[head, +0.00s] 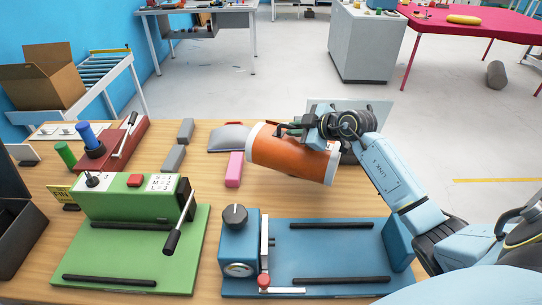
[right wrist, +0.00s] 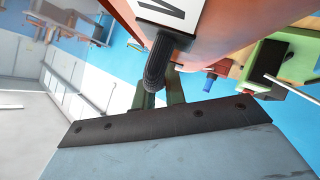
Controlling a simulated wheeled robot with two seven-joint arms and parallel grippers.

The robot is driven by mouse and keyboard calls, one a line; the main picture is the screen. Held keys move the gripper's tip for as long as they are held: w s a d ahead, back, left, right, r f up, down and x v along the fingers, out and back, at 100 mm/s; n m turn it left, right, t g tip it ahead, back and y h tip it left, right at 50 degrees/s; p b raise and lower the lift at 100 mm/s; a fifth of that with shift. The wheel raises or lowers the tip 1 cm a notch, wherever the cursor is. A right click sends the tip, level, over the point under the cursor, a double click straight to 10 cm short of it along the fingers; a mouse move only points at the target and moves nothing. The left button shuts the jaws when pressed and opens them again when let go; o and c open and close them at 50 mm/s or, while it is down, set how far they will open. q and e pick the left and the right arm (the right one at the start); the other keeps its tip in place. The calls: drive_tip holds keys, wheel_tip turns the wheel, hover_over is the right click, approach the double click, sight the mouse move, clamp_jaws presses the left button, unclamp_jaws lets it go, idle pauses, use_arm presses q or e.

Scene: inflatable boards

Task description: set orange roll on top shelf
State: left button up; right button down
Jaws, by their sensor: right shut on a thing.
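The orange roll (head: 290,157) is a thick cylinder with pale end bands, held in the air above the back middle of the wooden table. It lies roughly level, its right end slightly lower. My right gripper (head: 303,126) is shut on it at its upper side. In the right wrist view the orange roll (right wrist: 235,22) fills the top, with a white label, and my right gripper's fingers (right wrist: 162,92) are at a dark ribbed handle (right wrist: 158,62). My left gripper is not in view. I cannot make out a top shelf.
A green board machine (head: 130,205) and a blue one (head: 330,255) cover the table's front. A red press (head: 105,150), grey blocks (head: 173,158) and a pink block (head: 234,170) stand behind. A grey cabinet (head: 365,45) stands across open floor; a red-topped table (head: 480,20) is at back right.

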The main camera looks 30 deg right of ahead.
sight(294, 154)
wheel_tip(294, 154, down, 9)
drive_tip(key=shift+r+b, duration=0.1)
drive_tip(key=shift+b, duration=0.75)
drive_tip(key=c, duration=1.5)
unclamp_jaws()
drive_tip(key=shift+f, duration=0.3)
drive_tip(key=shift+o, duration=0.2)
